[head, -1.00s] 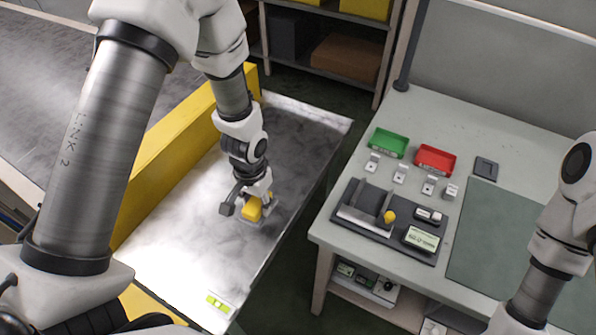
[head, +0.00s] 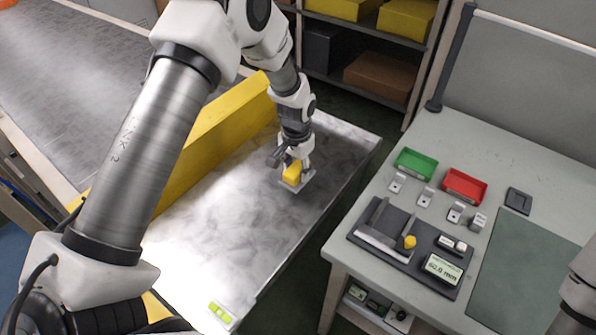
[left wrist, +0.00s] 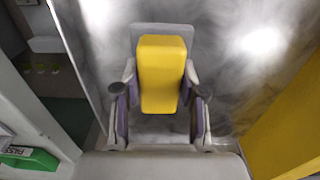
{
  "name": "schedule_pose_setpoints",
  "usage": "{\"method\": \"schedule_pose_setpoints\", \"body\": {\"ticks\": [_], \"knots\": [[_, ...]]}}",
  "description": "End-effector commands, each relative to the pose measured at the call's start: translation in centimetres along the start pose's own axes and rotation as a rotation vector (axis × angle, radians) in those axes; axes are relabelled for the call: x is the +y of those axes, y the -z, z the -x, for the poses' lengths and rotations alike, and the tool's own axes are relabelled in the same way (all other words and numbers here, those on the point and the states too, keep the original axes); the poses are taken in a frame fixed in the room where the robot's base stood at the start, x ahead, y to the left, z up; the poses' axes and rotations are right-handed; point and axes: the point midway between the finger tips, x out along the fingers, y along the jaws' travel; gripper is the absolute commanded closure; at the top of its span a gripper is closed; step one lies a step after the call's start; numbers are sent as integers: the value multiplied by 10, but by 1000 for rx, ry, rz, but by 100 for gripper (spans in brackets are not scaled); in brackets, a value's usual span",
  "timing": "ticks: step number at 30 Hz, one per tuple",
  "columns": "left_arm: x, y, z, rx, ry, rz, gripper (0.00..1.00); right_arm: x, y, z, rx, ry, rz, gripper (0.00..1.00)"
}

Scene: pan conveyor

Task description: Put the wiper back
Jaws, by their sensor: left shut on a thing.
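The wiper (head: 292,174) has a yellow block grip on a flat grey base. My left gripper (head: 294,168) is shut on the yellow block, with one finger on each side. The left wrist view shows the wiper (left wrist: 162,75) upright between the two fingers (left wrist: 160,98), its grey base showing around the block. The wiper is over the far part of the smudged metal pan (head: 215,230). I cannot tell whether its base touches the surface. My right gripper is out of view; only part of the right arm shows at the right edge.
A yellow barrier (head: 215,135) runs along the pan's left side. A bench (head: 400,285) on the right carries a dark fixture (head: 360,240), a green tray (head: 415,164), a red tray (head: 464,187) and small grey blocks. A gap separates pan and bench. Shelves (head: 365,45) stand behind.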

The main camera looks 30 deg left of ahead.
Motion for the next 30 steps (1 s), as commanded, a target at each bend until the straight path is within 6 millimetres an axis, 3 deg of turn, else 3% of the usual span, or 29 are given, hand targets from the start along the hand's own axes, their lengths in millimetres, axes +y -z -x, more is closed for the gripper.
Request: {"method": "schedule_pose_setpoints", "body": {"ticks": [5,11,20,21,23,30], "knots": [[-6,14,-6,-3,0,-1,92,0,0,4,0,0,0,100],[-6,14,-35,-2,0,-1,92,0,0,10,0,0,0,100],[-6,14,-40,-1,0,-1,92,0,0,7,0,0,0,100],[-6,14,-40,-1,0,-1,52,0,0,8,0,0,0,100],[-6,14,-40,-1,0,-1,34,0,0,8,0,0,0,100],[-6,14,-40,-1,0,-1,34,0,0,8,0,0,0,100]]}}
